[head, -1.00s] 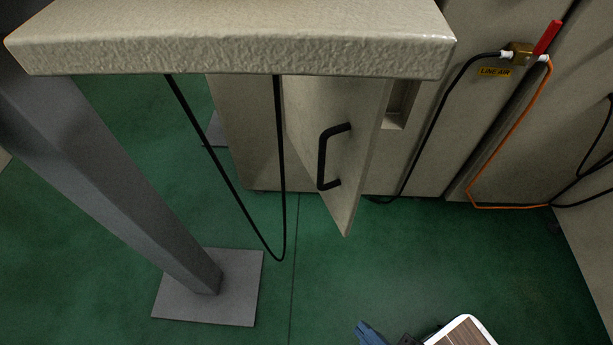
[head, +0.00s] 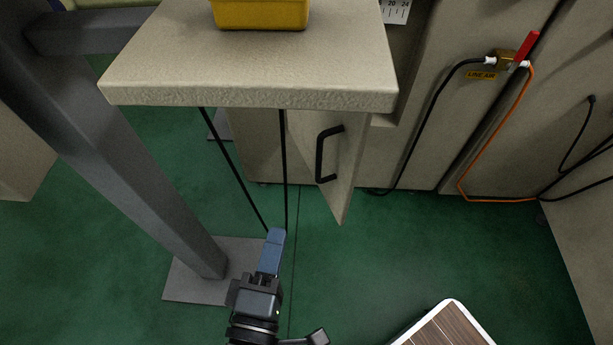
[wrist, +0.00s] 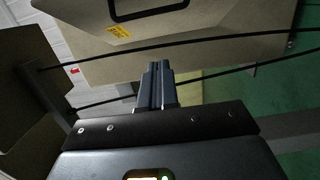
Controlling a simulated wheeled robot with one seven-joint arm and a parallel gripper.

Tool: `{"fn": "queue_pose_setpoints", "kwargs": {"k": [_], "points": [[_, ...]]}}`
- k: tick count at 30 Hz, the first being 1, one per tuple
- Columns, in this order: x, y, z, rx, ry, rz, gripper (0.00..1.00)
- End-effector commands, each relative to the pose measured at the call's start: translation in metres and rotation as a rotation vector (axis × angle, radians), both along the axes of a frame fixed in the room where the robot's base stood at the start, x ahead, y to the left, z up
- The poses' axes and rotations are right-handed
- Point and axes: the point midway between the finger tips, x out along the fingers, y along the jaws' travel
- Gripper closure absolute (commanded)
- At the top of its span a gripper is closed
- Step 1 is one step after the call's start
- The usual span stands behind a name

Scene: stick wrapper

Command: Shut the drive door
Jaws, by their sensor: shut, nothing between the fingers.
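The drive door (head: 345,185) is a beige panel with a black bar handle (head: 322,155). It stands ajar, swung out from the machine below a thick table-like ledge. My gripper (head: 274,238) is shut and empty, low in front and to the left of the door, apart from it in the head view. In the wrist view my gripper (wrist: 155,72) points toward a beige panel with a black handle (wrist: 150,8) and a yellow label (wrist: 118,31), likely the door. The door's hinge side is partly hidden under the ledge.
A grey post (head: 150,170) with a floor plate stands left. A yellow bin (head: 260,12) sits on the ledge (head: 250,65). An air line with a red valve handle (head: 528,46) is right.

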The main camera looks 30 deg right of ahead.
Motion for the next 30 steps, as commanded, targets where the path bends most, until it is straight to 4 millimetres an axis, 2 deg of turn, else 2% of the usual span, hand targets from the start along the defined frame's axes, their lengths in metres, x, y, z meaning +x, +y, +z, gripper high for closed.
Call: {"fn": "queue_pose_setpoints", "kwargs": {"k": [5,18,24,30], "points": [[0.011,-0.011,0.000,-0.003,-0.004,-0.006,1.00],[0.072,-0.069,-0.002,-0.001,-0.003,-0.006,1.00],[0.073,-0.097,-0.002,-0.001,-0.001,-0.005,1.00],[0.073,-0.107,-0.001,-0.001,-0.001,-0.003,1.00]]}}
